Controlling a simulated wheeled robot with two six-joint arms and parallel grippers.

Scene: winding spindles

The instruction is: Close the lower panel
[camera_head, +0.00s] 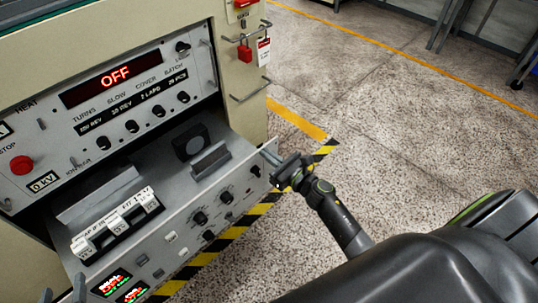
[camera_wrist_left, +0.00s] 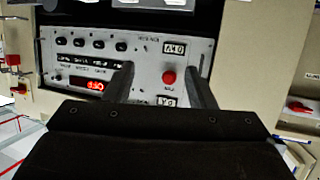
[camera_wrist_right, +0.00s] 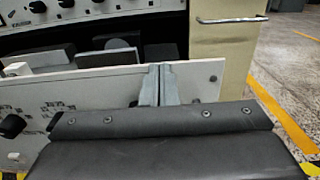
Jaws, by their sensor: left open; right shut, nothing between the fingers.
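The lower panel (camera_head: 222,213) of the cabinet is out from the body, and its open top shows parts inside. Its face carries knobs, switches and small lit displays. The right wrist view shows the panel (camera_wrist_right: 88,88) close up. My right gripper (camera_head: 270,156) is shut and empty at the panel's right end; its fingers (camera_wrist_right: 156,84) overlap the panel's edge in the right wrist view. I cannot tell if they touch it. My left gripper (camera_head: 62,294) shows only its fingertips at the lower left. It is open (camera_wrist_left: 162,84), facing the upper panel, which appears upside down there.
The upper panel (camera_head: 105,125) with a red OFF display (camera_head: 115,77) and red stop button (camera_head: 21,165) sits above. A metal handle (camera_head: 250,88) and red padlock (camera_head: 244,53) are on the cabinet's right.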

